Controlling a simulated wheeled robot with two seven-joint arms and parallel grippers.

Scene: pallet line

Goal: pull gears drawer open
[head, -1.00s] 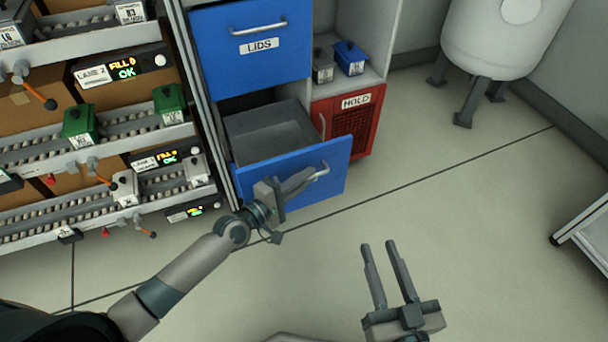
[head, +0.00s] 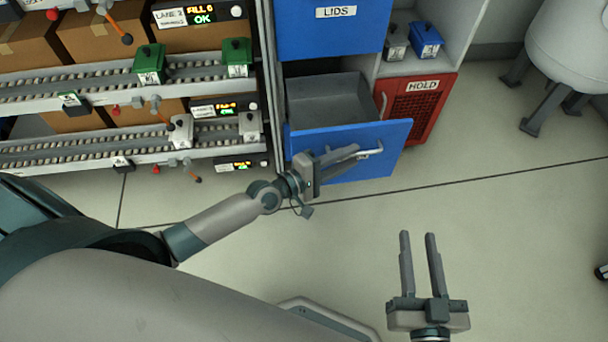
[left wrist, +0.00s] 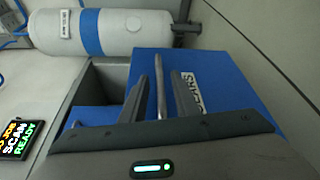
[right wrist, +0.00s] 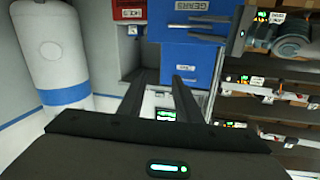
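The gears drawer (head: 385,136) is the lower blue drawer, and it stands pulled out with its empty-looking grey inside showing. Its label shows partly in the left wrist view, where the blue drawer front (left wrist: 215,75) fills the middle. My left gripper (head: 352,155) is at the drawer front, with its fingers on either side of the bar handle (left wrist: 160,85). A gap shows between the bar and the fingers, so it looks open around the handle. My right gripper (head: 418,236) is open and empty over the floor, well away from the drawer.
The LIDS drawer (head: 330,35) above is shut. A red HOLD bin (head: 418,108) stands right of the gears drawer. Roller lanes (head: 90,90) with boxes are at the left, and a white tank (head: 575,45) is at the back right. The floor in front is clear.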

